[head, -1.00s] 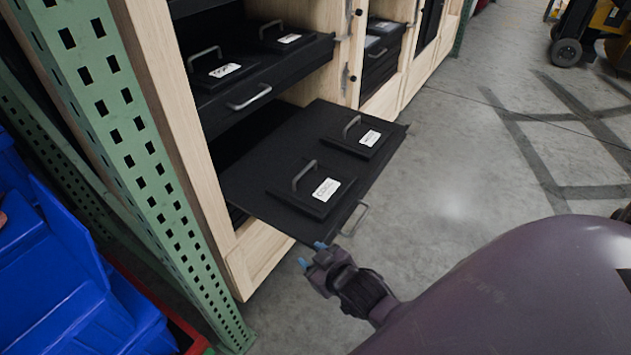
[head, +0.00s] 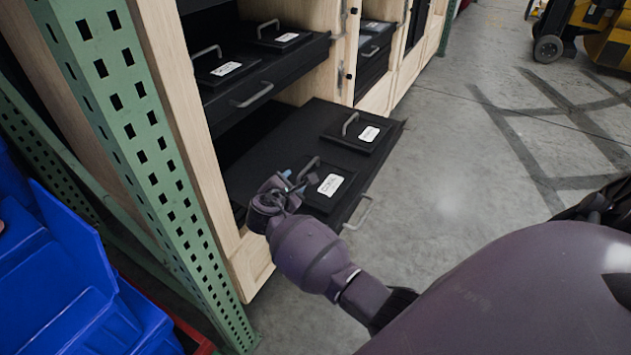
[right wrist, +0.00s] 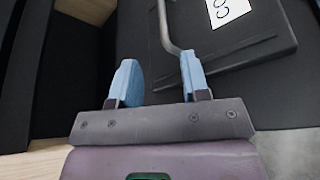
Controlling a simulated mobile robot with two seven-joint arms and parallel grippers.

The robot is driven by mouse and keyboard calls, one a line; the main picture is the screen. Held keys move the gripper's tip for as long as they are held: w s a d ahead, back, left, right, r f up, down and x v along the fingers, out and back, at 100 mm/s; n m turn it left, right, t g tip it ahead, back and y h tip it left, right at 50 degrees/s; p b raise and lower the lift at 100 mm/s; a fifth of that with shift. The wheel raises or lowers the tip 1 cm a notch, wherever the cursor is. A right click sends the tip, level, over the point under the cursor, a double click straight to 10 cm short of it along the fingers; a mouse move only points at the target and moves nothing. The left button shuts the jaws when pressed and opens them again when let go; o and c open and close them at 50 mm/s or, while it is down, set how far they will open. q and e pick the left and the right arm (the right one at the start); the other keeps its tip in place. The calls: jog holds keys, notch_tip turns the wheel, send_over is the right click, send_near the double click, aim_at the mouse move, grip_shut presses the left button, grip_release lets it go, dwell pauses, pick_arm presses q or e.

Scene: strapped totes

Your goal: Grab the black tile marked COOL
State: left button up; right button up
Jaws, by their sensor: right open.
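The black tile marked COOL (head: 325,199) lies on the pulled-out lower drawer, with a white label and a grey bar handle (head: 309,167). In the right wrist view the tile (right wrist: 255,45) is at the upper right, its label only partly in frame. My right gripper (head: 292,178) is over the near left part of the tile, close to its handle. In the right wrist view its two blue fingertips (right wrist: 157,77) are apart with nothing gripped; the handle's bar (right wrist: 166,30) runs down toward the right finger. Contact cannot be told. My left gripper is not in view.
A second labelled black tile (head: 358,133) lies farther back on the same drawer (head: 258,165). An upper drawer (head: 262,82) holds two more tiles. A green perforated post (head: 150,160) and blue bins (head: 60,280) stand at left.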

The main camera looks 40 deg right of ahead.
aim_at(307, 168)
jog(key=shift+w+d+f, duration=0.15)
jog(key=shift+d+f, duration=0.1)
jog(key=shift+d, duration=0.25)
jog(key=b+x, duration=0.1)
jog(key=x, duration=0.3)
jog(key=shift+w+d+f, duration=0.1)
jog(key=shift+d+f, duration=0.05)
jog(key=shift+w+d, duration=0.2)
jog(key=shift+d, duration=0.1)
jog(key=b+x, duration=0.1)
jog(key=x, duration=0.3)
jog(key=shift+s+d+f+b, duration=0.1)
jog(key=shift+d+f+b, duration=0.05)
jog(key=shift+b, duration=0.25)
jog(key=shift+d, duration=0.2)
jog(key=c, duration=0.4)
grip_shut()
jog(key=shift+r, duration=0.2)
